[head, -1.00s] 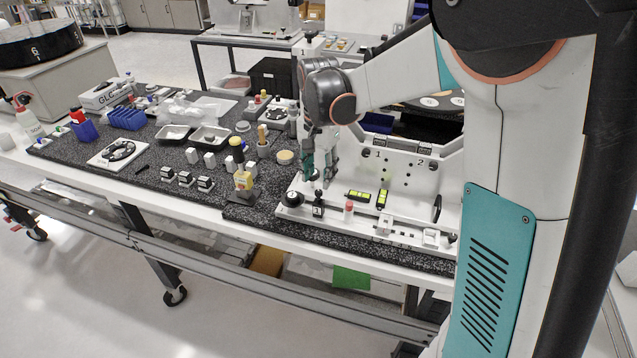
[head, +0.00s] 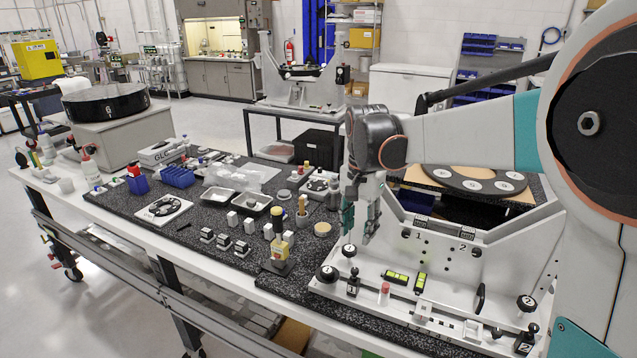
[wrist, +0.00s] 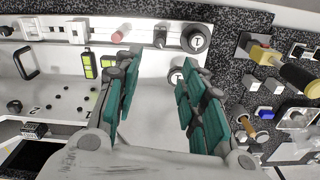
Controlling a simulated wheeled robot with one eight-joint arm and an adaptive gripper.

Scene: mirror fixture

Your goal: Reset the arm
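My arm reaches in from the right in the head view, and my gripper (head: 358,222) hangs fingers down over the left end of the white mirror fixture (head: 455,268). In the wrist view my gripper (wrist: 160,85) has its two teal-padded fingers spread wide apart, with nothing between them but the fixture's white plate below. A black knob marked 1 (wrist: 195,38) lies beyond the fingertips. I cannot tell the exact height of the fingertips above the fixture.
A yellow-handled tool in a stand (head: 279,240) is left of the fixture. Small white-and-black blocks (head: 223,240), trays (head: 248,200), a white plate (head: 163,209) and blue bins (head: 178,176) crowd the dark mat. Green level vials (head: 396,277) sit on the fixture. Open floor lies in front of the bench.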

